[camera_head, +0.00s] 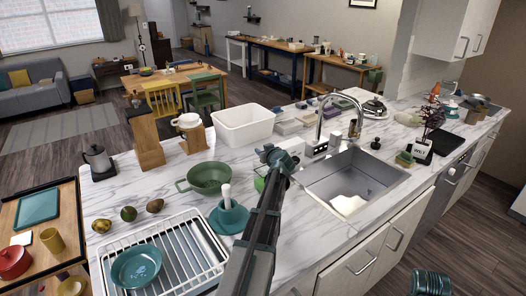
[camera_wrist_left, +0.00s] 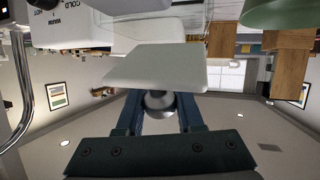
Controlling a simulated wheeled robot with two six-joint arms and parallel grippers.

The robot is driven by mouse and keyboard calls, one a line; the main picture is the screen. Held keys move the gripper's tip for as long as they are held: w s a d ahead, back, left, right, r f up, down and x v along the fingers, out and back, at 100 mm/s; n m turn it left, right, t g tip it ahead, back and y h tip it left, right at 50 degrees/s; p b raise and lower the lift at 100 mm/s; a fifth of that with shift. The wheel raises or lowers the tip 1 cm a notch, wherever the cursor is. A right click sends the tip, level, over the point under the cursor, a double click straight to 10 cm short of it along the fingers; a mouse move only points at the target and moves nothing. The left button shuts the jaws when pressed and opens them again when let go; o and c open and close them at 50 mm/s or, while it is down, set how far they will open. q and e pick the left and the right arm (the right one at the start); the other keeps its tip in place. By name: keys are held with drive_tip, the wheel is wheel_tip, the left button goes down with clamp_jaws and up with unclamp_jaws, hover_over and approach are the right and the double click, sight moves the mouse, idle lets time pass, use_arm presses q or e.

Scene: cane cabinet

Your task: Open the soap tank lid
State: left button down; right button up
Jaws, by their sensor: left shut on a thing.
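In the left wrist view, a white body with "COLD" lettering (camera_wrist_left: 60,25) shows upside down at the upper left. A flat pale panel (camera_wrist_left: 155,66), which looks like the tank's lid, lies across my left fingertips. My left gripper (camera_head: 277,156) is at the tank's left side, shut on this panel; the wrist view shows its two fingers (camera_wrist_left: 165,102) with a round grey thing behind them. The panel hides part of the fingertips. I cannot tell its exact tilt.
The curved tap (camera_head: 340,100) and sink (camera_head: 352,182) are right of my left arm. A green pot (camera_head: 208,178), a teal holder with a white handle (camera_head: 229,215) and a dish rack (camera_head: 165,258) are left of it. A white bin (camera_head: 243,125) stands behind.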

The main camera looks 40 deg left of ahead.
use_arm(q)
drive_tip(key=shift+a, duration=0.2)
drive_tip(key=c, duration=0.9)
unclamp_jaws()
drive_tip(key=o, duration=0.4)
drive_tip(key=shift+a+f, duration=0.1)
drive_tip(key=shift+a, duration=0.05)
drive_tip(key=shift+c, duration=0.2)
drive_tip(key=shift+d, duration=0.2)
drive_tip(key=p+v, duration=0.4)
drive_tip(key=v, duration=1)
drive_tip(key=shift+p, duration=0.4)
drive_tip(key=shift+w+a, duration=0.1)
drive_tip(key=shift+c, duration=0.2)
